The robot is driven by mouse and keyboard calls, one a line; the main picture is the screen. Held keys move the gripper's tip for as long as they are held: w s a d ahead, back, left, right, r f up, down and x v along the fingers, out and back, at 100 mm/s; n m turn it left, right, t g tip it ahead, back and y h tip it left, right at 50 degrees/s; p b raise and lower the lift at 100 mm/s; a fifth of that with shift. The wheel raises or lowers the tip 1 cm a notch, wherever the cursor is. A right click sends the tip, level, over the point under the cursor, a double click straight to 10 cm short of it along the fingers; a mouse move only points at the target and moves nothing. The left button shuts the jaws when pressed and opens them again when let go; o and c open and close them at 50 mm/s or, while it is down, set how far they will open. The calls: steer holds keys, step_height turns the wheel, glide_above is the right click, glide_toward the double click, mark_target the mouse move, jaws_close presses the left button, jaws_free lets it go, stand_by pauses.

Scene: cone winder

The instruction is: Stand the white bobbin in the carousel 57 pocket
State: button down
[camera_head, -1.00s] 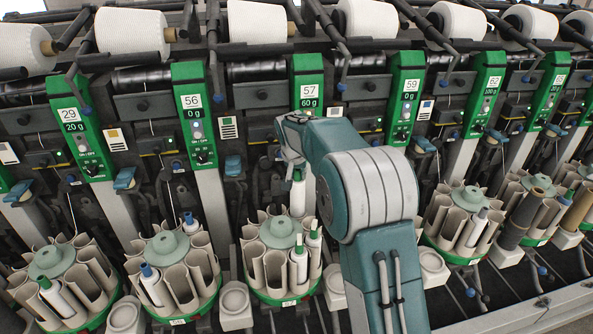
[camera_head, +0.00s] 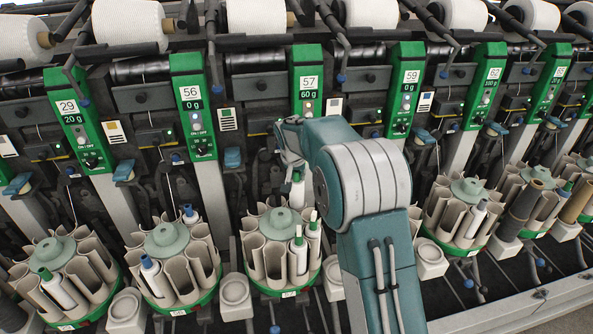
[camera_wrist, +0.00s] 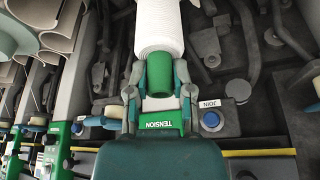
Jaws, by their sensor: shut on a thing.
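My gripper (camera_head: 291,160) is shut on a white bobbin (camera_head: 298,189) with a green top, below the green 57 panel (camera_head: 307,84). In the wrist view, my gripper (camera_wrist: 160,92) has a finger on each side of the green end, and the white bobbin (camera_wrist: 158,28) runs away from it to the top edge. The bobbin hangs roughly upright above the right rear of carousel 57 (camera_head: 282,222). Its lower end is hidden behind the carousel or its pockets, so I cannot tell whether it is inside one. Two other bobbins stand in the carousel's right pockets.
Carousel 56 (camera_head: 168,240) stands to the left and another carousel (camera_head: 466,190) to the right, behind my arm. Thread cones (camera_head: 256,18) line the top. A pale round-topped block (camera_head: 235,294) sits left of carousel 57. Pipes and levers crowd the wrist view's right side.

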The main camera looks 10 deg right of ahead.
mark_target(297, 194)
steer(key=shift+f, duration=0.6)
steer(key=shift+f, duration=3.2)
steer(key=shift+c, duration=2.1)
jaws_free()
steer(key=shift+r, duration=0.1)
steer(key=v, duration=1.1)
steer(key=shift+s+a+r, duration=0.15)
steer(key=shift+s+r, duration=0.1)
steer(key=shift+r, duration=0.05)
